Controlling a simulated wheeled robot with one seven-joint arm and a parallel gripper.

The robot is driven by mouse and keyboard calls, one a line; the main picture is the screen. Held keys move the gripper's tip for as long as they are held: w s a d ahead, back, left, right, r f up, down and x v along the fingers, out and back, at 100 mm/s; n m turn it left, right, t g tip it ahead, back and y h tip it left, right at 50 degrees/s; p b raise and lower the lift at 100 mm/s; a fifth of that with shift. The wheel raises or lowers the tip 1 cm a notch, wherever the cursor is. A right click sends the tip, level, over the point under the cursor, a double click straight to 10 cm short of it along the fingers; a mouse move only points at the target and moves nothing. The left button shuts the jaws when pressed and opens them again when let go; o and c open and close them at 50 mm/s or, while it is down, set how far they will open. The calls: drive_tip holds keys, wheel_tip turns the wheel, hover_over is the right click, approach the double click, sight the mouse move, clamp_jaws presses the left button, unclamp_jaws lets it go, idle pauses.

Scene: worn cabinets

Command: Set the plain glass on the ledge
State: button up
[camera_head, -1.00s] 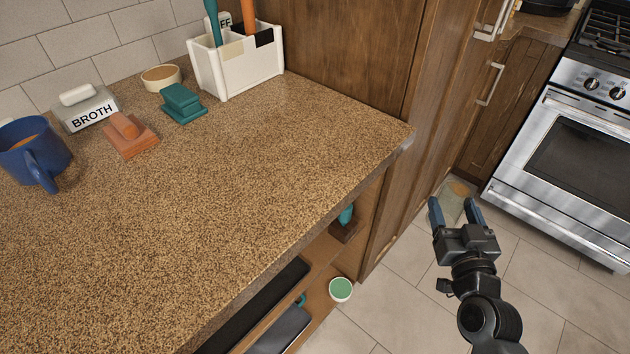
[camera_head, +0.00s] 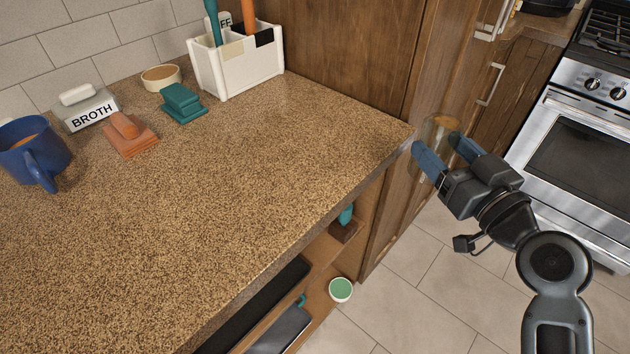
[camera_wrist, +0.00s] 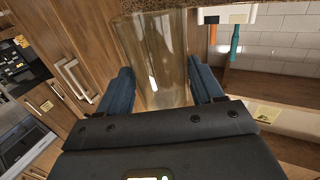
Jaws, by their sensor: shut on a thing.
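The plain glass (camera_head: 441,128) is see-through with a faint amber tint. My gripper (camera_head: 438,148) is shut on it, one blue finger on each side. The glass is just off the right front corner of the speckled brown countertop (camera_head: 250,180), in front of the wooden cabinet side. In the wrist view the glass (camera_wrist: 158,60) stands between the fingers of my gripper (camera_wrist: 163,80), with speckled countertop (camera_wrist: 85,6) at the top edge. No surface is clearly marked as the ledge; I cannot tell whether it is this countertop.
A white utensil holder (camera_head: 240,68), teal block (camera_head: 182,103), orange block (camera_head: 130,136), BROTH container (camera_head: 88,110), small bowl (camera_head: 161,77) and blue mug (camera_head: 36,150) stand toward the back and left. The counter's middle and right front are clear. An oven (camera_head: 580,150) is right.

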sight(439, 128)
drive_tip(key=s+a+r+y, duration=0.1)
drive_tip(key=r, duration=0.1)
drive_tip(key=s+a+r+n+g+y, duration=0.1)
drive_tip(key=r, duration=0.1)
drive_tip(key=s+a+r+n+y, duration=0.1)
drive_tip(key=r, duration=0.1)
drive_tip(key=shift+a+r+g, duration=0.2)
drive_tip(key=shift+g, duration=0.1)
drive_tip(key=shift+c, duration=1.4)
drive_tip(key=s+a+r+n+g+y, duration=0.1)
drive_tip(key=s+r, duration=0.1)
drive_tip(key=s+a+r+n+g+y, duration=0.1)
drive_tip(key=r, duration=0.1)
drive_tip(key=s+a+r+n+g+y, duration=0.1)
drive_tip(key=s+a+r, duration=0.1)
drive_tip(key=shift+s+n+y, duration=0.3)
drive_tip(key=shift+c, duration=0.7)
drive_tip(key=shift+g, duration=0.4)
drive_tip(key=shift+w+a+f+p, duration=0.15)
drive_tip(key=shift+w+a+f, duration=0.5)
drive_tip(key=shift+a+f, duration=1.15)
drive_tip(key=shift+w+a+f+p, duration=0.15)
drive_tip(key=shift+w+a+f, duration=0.5)
drive_tip(key=shift+a+f, duration=1.2)
drive_tip(key=shift+w+a+f+p, duration=0.15)
drive_tip(key=shift+w+a+f, duration=0.5)
drive_tip(key=shift+a+f, duration=1.15)
drive_tip(key=shift+f, duration=0.15)
drive_tip(key=o, duration=1.6)
